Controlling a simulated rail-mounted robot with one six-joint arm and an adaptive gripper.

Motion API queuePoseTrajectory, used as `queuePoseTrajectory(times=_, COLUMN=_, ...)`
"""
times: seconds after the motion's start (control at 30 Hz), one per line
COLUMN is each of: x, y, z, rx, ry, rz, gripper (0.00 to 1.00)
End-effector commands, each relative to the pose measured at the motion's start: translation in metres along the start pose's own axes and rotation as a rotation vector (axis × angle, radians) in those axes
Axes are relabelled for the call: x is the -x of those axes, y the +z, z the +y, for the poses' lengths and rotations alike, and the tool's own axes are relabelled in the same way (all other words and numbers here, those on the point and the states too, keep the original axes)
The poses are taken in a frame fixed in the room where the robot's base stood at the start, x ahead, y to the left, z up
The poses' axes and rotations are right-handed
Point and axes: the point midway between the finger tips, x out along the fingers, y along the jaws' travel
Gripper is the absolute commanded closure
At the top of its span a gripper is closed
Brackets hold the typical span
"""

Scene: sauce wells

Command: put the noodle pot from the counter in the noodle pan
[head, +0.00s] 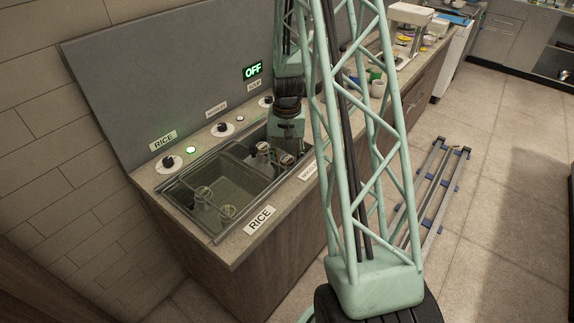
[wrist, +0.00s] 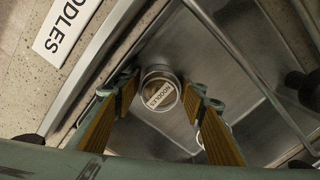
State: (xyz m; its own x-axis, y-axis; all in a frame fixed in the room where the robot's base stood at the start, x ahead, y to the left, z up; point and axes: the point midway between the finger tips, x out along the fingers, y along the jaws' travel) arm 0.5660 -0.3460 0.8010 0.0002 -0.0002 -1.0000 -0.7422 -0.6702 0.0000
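The noodle pot (wrist: 160,94) is a small round container with a "NOODLES" label. In the wrist view it lies between the two orange-padded fingers of my gripper (wrist: 161,82). The fingers stand apart, one on each side of the pot, with narrow gaps that look clear of it. The noodle pan (wrist: 228,42) is a metal well, and its floor and walls show around and behind the pot. How the pot rests there cannot be told. In the head view my gripper hangs low over the well beside the rice pan and hides most of it.
The rice pan (head: 230,175) lies left of my gripper and holds round wire-topped items. A "NOODLES" label (wrist: 73,22) marks the counter edge. A back panel (head: 185,75) with an "OFF" display (head: 252,70) rises behind. Cups and dishes stand farther along the counter.

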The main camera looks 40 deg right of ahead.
Motion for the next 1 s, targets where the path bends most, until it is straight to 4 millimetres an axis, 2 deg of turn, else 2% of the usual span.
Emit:
queuePoseTrajectory(times=0.47, x=0.007, y=0.0, z=0.0, rx=0.0, ry=0.0, rz=0.001, gripper=0.62)
queuePoseTrajectory(times=0.67, x=0.026, y=-0.001, z=0.0, rx=0.0, ry=-0.001, rz=0.002, gripper=0.62)
queuePoseTrajectory(times=1.0, x=0.071, y=-0.001, z=0.0, rx=0.0, ry=0.0, rz=0.002, gripper=0.62)
